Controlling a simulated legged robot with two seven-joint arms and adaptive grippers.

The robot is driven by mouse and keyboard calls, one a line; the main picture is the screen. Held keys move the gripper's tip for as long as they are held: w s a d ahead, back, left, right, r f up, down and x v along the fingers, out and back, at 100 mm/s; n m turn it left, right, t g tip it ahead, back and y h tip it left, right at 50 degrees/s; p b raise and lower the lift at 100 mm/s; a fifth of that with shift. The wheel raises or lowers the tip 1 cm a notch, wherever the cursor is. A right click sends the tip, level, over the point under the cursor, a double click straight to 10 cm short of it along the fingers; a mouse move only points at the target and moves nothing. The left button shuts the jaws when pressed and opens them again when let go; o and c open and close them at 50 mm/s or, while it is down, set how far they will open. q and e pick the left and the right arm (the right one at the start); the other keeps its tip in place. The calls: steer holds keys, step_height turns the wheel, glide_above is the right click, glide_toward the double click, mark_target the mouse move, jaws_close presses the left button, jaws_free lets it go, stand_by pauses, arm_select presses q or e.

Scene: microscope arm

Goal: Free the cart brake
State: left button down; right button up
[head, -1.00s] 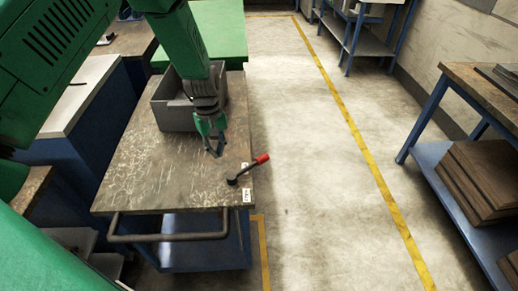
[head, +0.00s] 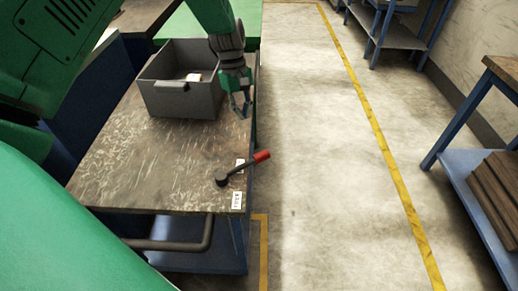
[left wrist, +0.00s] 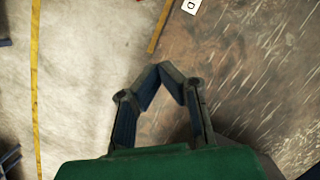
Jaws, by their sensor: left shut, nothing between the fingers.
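The cart (head: 130,165) has a worn dark top with a blue frame and a grey push handle (head: 180,245) at its near end. The brake lever (head: 240,170), a dark arm with a red grip, sits on a round pivot at the cart top's right edge. Its red end points right and slightly away, out past the edge. My left gripper (head: 242,112) is shut and empty, beyond the lever near the cart's right edge and apart from it. It also shows in the left wrist view (left wrist: 161,66), fingertips together. My right gripper is not in view.
A grey open box (head: 180,98) with small items inside stands on the cart's far part. White labels (head: 237,200) lie beside the lever. Clear floor with a yellow line (head: 385,150) is to the right, then a blue-framed bench (head: 470,130) with brown boards.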

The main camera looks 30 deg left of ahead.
mark_target(248, 147)
arm_select(q)
steer(key=x, duration=0.9)
steer(key=shift+s+f, duration=0.15)
steer(key=shift+s, duration=0.15)
steer(key=d, duration=0.1)
steer(key=s+d, duration=0.1)
steer(key=d+p, duration=0.1)
steer(key=shift+s+d+r, duration=0.25)
steer(key=shift+d+r, duration=0.05)
steer(key=shift+d, duration=0.1)
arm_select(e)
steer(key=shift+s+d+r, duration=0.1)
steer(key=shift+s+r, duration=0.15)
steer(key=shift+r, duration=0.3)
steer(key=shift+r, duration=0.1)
